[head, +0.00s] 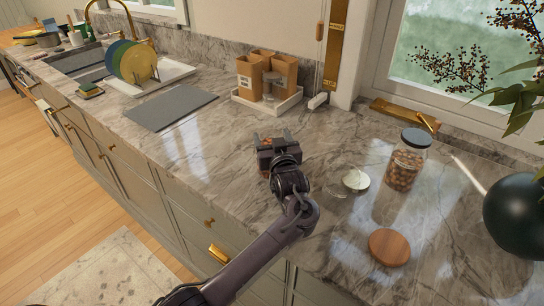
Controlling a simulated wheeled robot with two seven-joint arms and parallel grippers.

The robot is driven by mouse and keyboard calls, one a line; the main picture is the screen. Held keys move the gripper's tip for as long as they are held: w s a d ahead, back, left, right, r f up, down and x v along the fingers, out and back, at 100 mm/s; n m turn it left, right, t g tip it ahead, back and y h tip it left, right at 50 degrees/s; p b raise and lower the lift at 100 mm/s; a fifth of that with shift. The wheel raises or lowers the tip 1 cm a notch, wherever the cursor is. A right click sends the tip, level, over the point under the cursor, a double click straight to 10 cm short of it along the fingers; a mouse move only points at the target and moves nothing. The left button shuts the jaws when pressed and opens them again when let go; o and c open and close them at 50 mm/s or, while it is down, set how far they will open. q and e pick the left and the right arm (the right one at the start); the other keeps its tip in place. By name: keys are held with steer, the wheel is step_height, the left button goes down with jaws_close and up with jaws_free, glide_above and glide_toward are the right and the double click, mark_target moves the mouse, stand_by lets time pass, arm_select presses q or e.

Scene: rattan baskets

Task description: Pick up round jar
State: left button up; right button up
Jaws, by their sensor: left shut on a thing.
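My left gripper (272,138) is over the marble counter, left of the jars, with its fingers pointing away from me. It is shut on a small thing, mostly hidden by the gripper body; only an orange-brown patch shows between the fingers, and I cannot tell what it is. A round glass jar of brown nuts (405,170) with a dark lid stands upright to the right, apart from the gripper. A low round glass jar with white contents (356,182) stands nearer the gripper, open on top. My right gripper is not in view.
A round wooden lid (389,247) lies at the front right. A dark round vase (518,215) stands at the right edge. A white tray (266,107) with brown boxes is at the wall. A grey mat (172,107) and dish rack with plates (138,62) are left.

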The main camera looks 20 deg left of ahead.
arm_select(q)
steer(key=shift+r, duration=0.15)
jaws_close()
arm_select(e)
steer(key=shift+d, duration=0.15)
